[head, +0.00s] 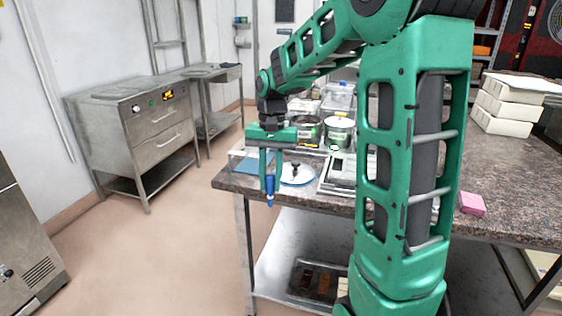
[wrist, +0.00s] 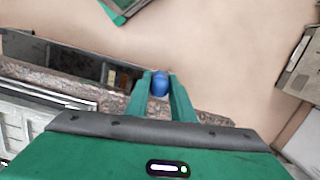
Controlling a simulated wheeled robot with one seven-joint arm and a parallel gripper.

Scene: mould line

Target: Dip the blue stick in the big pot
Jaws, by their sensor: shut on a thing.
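My gripper (head: 270,178) points down and is shut on the blue stick (head: 269,194), which hangs upright at the table's front left edge. In the wrist view the stick (wrist: 160,85) shows end-on between the two green fingertips (wrist: 159,76). Two pots stand farther back on the table: a pot with a dark inside (head: 307,122) and a pale pot with a green label (head: 338,134) to its right. Which one is the big pot, I cannot tell for sure. The stick is apart from both pots. Neither pot is clear in the wrist view.
A white disc with a black knob (head: 298,177) lies right of the stick. A pink block (head: 472,204) lies right. My arm hides the middle. Open floor lies left.

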